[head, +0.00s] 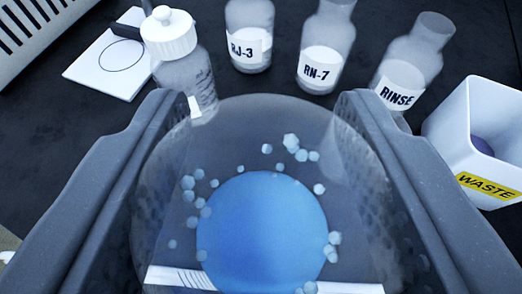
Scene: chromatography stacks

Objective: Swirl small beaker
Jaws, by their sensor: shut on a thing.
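The small beaker (265,115) is clear and fills the lower middle of the head view. A round patch of blue liquid (262,232) shows in it, with several pale bluish bits (290,141) scattered around the liquid. White markings show low on the beaker near the bottom edge of the view. My gripper (268,150) is shut on the beaker, with one dark grey jaw on each side. The beaker's lower part is cut off by the frame.
A white-capped bottle (180,75) stands at the back left beside a white card with a drawn circle (108,62). Bottles labelled RJ-3 (248,40), RN-7 (322,55) and RINSE (408,65) stand behind. A white WASTE bin (455,125) is at right. A vented white box (35,30) is upper left.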

